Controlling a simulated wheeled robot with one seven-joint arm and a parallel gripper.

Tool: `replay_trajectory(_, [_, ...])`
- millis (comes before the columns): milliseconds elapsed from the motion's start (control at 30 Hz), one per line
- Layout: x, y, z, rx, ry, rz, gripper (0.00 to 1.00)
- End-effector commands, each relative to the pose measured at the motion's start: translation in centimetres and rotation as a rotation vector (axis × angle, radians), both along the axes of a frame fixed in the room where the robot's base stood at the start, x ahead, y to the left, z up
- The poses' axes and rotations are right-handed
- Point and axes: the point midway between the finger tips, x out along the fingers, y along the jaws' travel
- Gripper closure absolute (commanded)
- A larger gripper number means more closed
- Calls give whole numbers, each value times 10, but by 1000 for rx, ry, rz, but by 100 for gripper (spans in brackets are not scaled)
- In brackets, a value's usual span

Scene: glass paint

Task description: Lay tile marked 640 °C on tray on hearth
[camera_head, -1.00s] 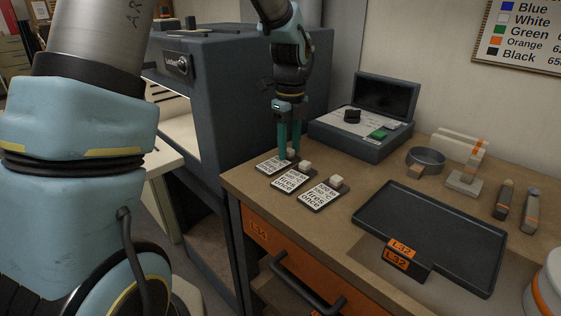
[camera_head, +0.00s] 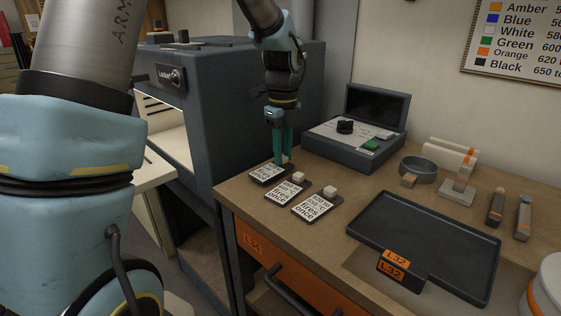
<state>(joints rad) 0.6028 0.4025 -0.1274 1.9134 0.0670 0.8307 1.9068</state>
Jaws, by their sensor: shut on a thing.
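Three dark tiles with white printed labels and small white knobs lie in a row on the bench: left tile (camera_head: 264,173), middle tile (camera_head: 284,193) and right tile (camera_head: 313,207). "fires once" reads on the nearer labels; their temperatures are too small to read surely. My gripper (camera_head: 282,162) points down at the left tile and is shut on its knob, which the fingers hide. That tile appears to rest on the bench. A black tray (camera_head: 425,235) with orange L32 labels lies to the right. I cannot tell which surface is the hearth.
A grey cabinet (camera_head: 225,110) with an open front stands at the left. An open grey case (camera_head: 340,148) sits behind the tiles. A round dish (camera_head: 418,169), blocks and two handled tools stand at the back right. Bare bench lies between tiles and tray.

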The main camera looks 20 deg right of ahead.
Motion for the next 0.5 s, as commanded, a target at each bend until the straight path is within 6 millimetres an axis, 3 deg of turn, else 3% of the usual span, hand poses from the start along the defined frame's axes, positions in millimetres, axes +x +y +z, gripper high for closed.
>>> replay_trajectory(300, [1, 0, 61, -4, -4, 1, 100])
replay_trajectory(500, [1, 0, 87, -2, -3, 0, 100])
